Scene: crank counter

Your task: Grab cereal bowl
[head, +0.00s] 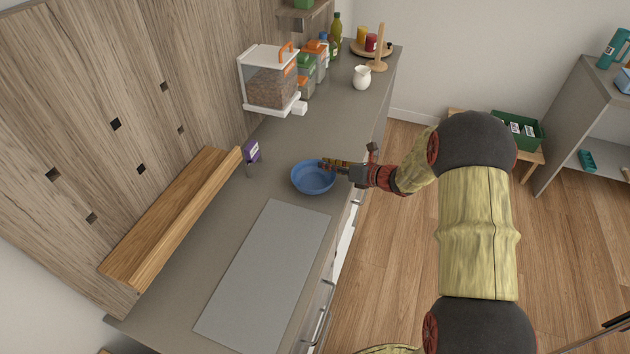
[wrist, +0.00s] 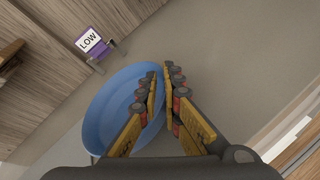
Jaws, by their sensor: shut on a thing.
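The cereal bowl (head: 312,178) is blue and round, and it is on or just above the grey counter in the head view. In the wrist view the bowl (wrist: 112,106) fills the middle left and looks tilted. My gripper (head: 330,165) reaches in from the right at the bowl's right rim. In the wrist view my gripper (wrist: 162,85) has one finger inside the bowl and one outside, shut on the rim. The gripped part of the rim is hidden between the fingers. I cannot tell whether the bowl touches the counter.
A purple card marked LOW (wrist: 91,42) stands left of the bowl. A grey mat (head: 265,275) lies in front. A cereal dispenser (head: 270,85) and a white jug (head: 362,77) stand farther back. A wooden ledge (head: 180,210) runs along the wall.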

